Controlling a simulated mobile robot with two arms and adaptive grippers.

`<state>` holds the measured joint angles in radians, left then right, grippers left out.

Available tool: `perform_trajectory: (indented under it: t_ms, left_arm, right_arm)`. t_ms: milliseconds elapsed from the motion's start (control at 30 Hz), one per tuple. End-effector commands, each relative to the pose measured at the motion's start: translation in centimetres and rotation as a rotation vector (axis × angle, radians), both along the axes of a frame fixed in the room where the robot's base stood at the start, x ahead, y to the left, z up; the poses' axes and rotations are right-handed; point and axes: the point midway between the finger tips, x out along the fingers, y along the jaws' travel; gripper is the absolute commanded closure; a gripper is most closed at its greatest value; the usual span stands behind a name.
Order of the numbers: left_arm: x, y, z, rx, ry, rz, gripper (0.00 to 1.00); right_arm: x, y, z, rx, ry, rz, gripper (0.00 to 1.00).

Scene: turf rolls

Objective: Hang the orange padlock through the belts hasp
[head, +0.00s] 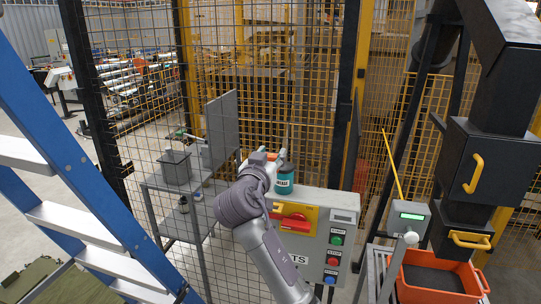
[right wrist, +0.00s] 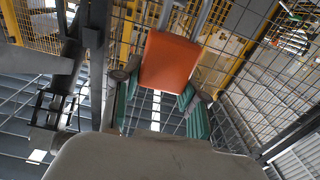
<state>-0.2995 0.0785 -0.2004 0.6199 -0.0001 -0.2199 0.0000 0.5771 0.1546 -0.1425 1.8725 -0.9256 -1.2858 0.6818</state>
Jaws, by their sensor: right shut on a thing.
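The orange padlock (right wrist: 170,62) is between the green finger pads of my right gripper (right wrist: 163,98) in the right wrist view. Its grey shackle points toward the top of that view. In the head view my right gripper (head: 270,160) is above and behind the control box (head: 345,217), with only a little of the padlock showing. The box carries a red rotary handle (head: 292,221) on a yellow plate, and a label of which only "TS" shows. My right arm covers the box's left part. I cannot make out the hasp clearly. My left gripper is out of view.
A blue ladder (head: 60,140) fills the left side. An orange bin (head: 440,290) is at the lower right.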

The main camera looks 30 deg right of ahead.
Motion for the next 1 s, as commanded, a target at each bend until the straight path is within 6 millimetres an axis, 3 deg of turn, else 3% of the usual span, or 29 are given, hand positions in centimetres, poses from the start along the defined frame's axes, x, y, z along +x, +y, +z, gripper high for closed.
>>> perform_trajectory:
  t_ms: [267,733,1000]
  left_arm:
    - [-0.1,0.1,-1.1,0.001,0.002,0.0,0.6]
    - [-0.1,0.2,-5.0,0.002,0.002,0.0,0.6]
    - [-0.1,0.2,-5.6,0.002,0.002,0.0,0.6]
  right_arm:
    - [-0.1,0.1,-0.7,0.002,-0.002,-0.001,0.96]
    - [-0.1,0.1,-5.1,0.003,-0.002,0.0,0.96]
    - [-0.1,0.1,-5.8,0.001,-0.002,0.0,0.96]
